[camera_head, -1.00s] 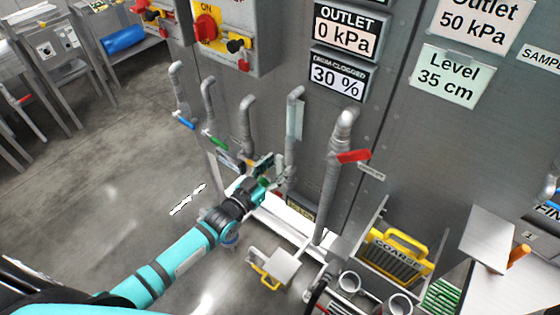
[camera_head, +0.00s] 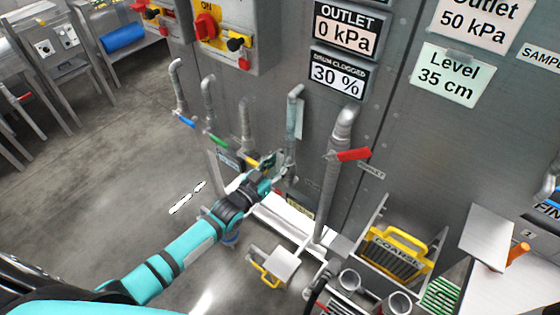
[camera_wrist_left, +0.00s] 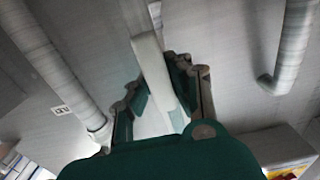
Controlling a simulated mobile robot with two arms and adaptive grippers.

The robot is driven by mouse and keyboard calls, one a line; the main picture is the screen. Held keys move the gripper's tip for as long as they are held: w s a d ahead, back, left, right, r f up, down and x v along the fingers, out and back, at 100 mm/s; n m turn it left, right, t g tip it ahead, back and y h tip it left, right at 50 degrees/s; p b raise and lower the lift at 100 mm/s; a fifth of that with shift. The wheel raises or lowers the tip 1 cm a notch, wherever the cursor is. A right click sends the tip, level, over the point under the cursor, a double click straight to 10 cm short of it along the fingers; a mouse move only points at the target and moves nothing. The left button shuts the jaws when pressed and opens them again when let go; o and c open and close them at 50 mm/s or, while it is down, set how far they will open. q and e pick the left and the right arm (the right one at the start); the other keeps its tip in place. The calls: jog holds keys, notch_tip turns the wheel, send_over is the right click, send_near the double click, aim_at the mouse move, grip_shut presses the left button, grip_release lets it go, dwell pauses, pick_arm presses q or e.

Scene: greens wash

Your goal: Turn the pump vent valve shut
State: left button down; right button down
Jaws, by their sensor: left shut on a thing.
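A row of grey pipes with coloured levers stands along the grey machine wall. My left gripper (camera_head: 272,160) is at the lower end of the fourth pipe (camera_head: 293,135) from the left. In the left wrist view my gripper (camera_wrist_left: 158,88) has its fingers on both sides of a pale bar-like lever (camera_wrist_left: 150,62), shut on it. No label for the pump vent valve is readable, and the gripper hides the valve body in the head view. My right gripper is not in view.
The blue lever (camera_head: 186,121), green lever (camera_head: 218,142) and red lever (camera_head: 353,154) are close by. A yellow-handled coarse basket (camera_head: 398,252) stands low at the right. The floor (camera_head: 110,190) at the left is clear.

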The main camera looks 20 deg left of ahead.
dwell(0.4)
pick_arm(q)
jog(key=shift+s+d+m, duration=0.2)
jog(key=shift+d+m, duration=0.35)
jog(key=shift+m, duration=0.15)
jog(key=s+d+f+m+b, duration=0.2)
jog(key=d+f+m+b, duration=0.5)
jog(key=m, duration=0.9)
jog(key=shift+s+f+m+b, duration=0.3)
jog(key=shift+f+b, duration=0.6)
jog(key=shift+b, duration=0.1)
jog(key=shift+a, duration=0.1)
jog(key=c, duration=1.2)
grip_release()
jog(key=shift+o, duration=0.2)
